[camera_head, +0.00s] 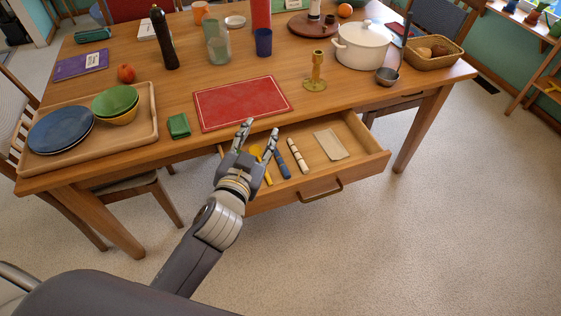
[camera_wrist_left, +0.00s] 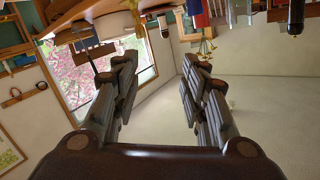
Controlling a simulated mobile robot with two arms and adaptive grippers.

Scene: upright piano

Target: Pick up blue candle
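The blue candle (camera_head: 281,163) lies in the open drawer (camera_head: 362,140) of the wooden table, seen in the head view. A yellow item (camera_head: 267,176) lies to its left and a pale banded stick (camera_head: 298,156) to its right. My left gripper (camera_head: 260,127) is above the drawer's left part, just left of the blue candle in the picture, with its fingers apart and empty. In the left wrist view my left gripper (camera_wrist_left: 157,75) is also open, with only the room between its fingers. My right gripper is not in view.
A beige cloth (camera_head: 331,144) lies in the drawer's right part. The tabletop behind holds a red mat (camera_head: 241,102), a green folded cloth (camera_head: 179,126), a brass candlestick (camera_head: 316,72), a white pot (camera_head: 361,46) and a tray (camera_head: 146,100) with dishes. The floor at right is clear.

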